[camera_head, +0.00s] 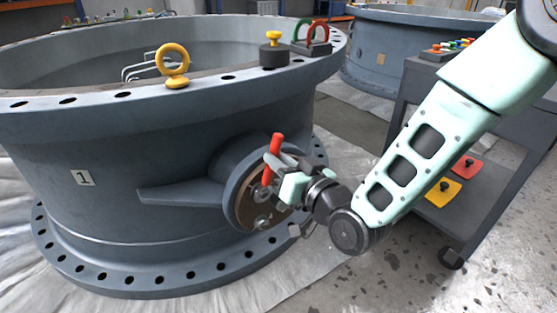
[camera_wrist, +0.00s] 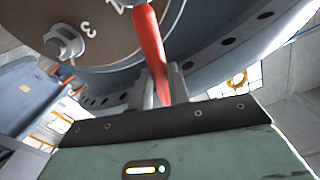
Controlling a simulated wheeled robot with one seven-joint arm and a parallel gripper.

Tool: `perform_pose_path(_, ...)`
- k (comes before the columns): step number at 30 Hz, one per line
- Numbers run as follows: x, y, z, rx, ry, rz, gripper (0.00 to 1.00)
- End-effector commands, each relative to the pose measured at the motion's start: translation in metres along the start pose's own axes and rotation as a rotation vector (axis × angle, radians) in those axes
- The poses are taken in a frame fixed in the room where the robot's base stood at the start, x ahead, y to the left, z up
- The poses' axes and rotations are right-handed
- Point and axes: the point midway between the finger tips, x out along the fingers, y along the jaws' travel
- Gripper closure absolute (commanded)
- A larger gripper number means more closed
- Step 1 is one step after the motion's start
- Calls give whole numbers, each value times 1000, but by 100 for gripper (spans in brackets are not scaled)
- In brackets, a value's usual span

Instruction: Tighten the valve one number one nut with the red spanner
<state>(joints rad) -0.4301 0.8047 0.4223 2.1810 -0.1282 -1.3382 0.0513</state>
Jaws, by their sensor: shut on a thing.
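Valve one (camera_head: 150,150) is a large grey ring marked "1" at the left of the head view. Its side hub carries a brown round plate (camera_head: 245,207) with nuts, also in the wrist view (camera_wrist: 105,38). My gripper (camera_head: 273,166) is at this plate, its fingers (camera_wrist: 162,78) shut on the red spanner (camera_head: 268,175). The spanner (camera_wrist: 149,45) runs up to the plate's edge in the wrist view. A nut (camera_wrist: 65,43) beside the numeral 3 is clear of the spanner. The number one nut and the spanner's working end cannot be made out.
A yellow ring (camera_head: 173,62), a yellow-topped block (camera_head: 274,50) and a stand with green and red rings (camera_head: 312,42) sit on the valve's rim. A grey cart (camera_head: 480,210) with yellow and red plates stands right. A second valve (camera_head: 400,50) is behind.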

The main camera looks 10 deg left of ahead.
Motion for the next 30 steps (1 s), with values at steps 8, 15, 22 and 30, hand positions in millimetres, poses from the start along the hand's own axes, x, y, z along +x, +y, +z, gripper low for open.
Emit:
perform_pose_path(8, -14, 0, 0, 1, 1, -1, 100)
perform_pose_path(15, -25, 0, 0, 0, 2, 0, 100)
perform_pose_path(22, -30, 0, -1, 0, 1, 0, 100)
perform_pose_path(30, -30, -1, -1, -4, 2, -1, 100)
